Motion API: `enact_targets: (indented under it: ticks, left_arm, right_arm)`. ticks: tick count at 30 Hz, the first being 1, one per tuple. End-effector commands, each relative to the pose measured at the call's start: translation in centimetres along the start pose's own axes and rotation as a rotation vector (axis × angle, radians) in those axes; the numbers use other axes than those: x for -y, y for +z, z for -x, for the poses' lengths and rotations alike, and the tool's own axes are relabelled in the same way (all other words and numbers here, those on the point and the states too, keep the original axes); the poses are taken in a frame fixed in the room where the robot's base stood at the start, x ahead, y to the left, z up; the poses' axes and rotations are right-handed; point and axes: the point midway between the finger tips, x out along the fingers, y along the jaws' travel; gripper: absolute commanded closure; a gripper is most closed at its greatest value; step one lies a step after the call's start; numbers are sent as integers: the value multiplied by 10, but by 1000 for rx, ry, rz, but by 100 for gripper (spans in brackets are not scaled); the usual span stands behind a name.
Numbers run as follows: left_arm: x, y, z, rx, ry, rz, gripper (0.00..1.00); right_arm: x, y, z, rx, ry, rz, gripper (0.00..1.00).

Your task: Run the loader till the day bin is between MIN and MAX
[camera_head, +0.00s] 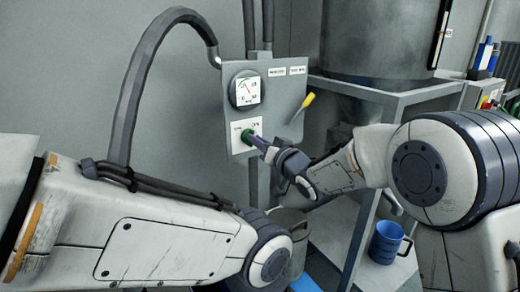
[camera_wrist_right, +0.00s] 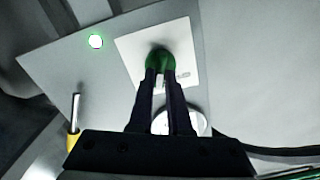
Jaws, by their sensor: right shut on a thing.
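My right gripper (camera_head: 254,138) reaches the grey control panel (camera_head: 272,110). In the right wrist view its two dark fingers (camera_wrist_right: 160,78) are shut on a green knob (camera_wrist_right: 160,57) on a white plate (camera_wrist_right: 130,50). The knob's pointer setting is hidden by the fingers. A large grey metal bin (camera_head: 370,40), perhaps the day bin, stands on a frame at the top right. A narrow dark and white sight strip (camera_head: 440,35) is at its right side. MIN and MAX marks are not readable. My left arm crosses the lower left; its gripper is not seen.
A round dial (camera_head: 247,90) sits above the knob plate. A yellow-handled lever (camera_head: 303,106) sticks out at the panel's right. A lit green lamp (camera_wrist_right: 96,41) shows in the wrist view. A blue mug (camera_head: 386,242) stands on the low shelf; blue bottles (camera_head: 484,55) are at the right.

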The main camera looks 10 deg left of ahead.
Motion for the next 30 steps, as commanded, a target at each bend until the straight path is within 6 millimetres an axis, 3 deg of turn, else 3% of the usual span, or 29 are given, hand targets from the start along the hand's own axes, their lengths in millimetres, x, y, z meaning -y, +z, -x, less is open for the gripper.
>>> enact_targets:
  ticks: [6, 30]
  left_arm:
    - [2, 1, -26, 0, 0, 0, 12]
    - [7, 5, -95, 0, 0, 0, 12]
  right_arm:
    - [0, 2, -1, -6, -1, 207, 100]
    - [4, 3, -1, -7, 0, 938, 100]
